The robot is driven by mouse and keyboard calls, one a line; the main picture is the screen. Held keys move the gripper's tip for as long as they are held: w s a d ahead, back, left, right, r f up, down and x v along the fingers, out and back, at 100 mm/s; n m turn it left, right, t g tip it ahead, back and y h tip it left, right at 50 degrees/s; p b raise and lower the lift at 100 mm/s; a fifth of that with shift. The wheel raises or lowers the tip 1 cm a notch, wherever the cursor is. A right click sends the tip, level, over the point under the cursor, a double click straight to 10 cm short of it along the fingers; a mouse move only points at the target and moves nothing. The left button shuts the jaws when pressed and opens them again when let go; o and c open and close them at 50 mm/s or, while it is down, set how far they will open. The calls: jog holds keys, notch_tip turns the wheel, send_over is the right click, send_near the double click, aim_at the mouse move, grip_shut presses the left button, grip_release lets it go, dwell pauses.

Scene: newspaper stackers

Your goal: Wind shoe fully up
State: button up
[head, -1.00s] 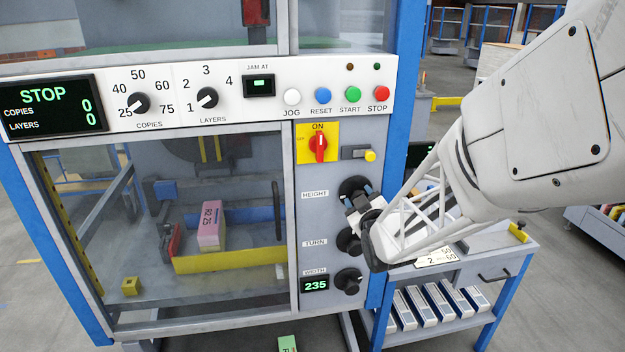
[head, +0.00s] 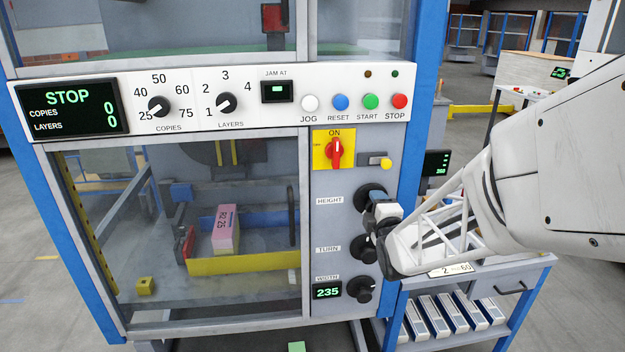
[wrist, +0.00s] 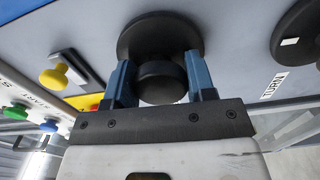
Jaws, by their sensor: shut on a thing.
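The black HEIGHT knob (head: 368,193) sits on the grey panel below the red switch. My gripper (head: 379,203) is at this knob. In the wrist view the blue fingers of my gripper (wrist: 160,84) stand on either side of the knob's round black grip (wrist: 160,75), closed on it, in front of the wider black disc (wrist: 160,33). Behind the window, a dark part with yellow stripes (head: 222,153) hangs above a pink block (head: 226,229) marked 25. I cannot tell which part is the shoe or how high it is.
The TURN knob (head: 361,247) and WIDTH knob (head: 360,290) lie close below my gripper. The red switch (head: 334,152) and a yellow knob (head: 386,162) are above. The display (head: 68,107) reads STOP. A blue-legged cart (head: 537,297) stands to the right.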

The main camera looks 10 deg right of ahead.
jog(key=shift+n, duration=1.2)
jog(key=o, duration=0.9)
jog(key=shift+s, duration=0.15)
jog(key=s, duration=0.7)
jog(key=shift+s, duration=0.3)
jog(key=shift+r, duration=0.1)
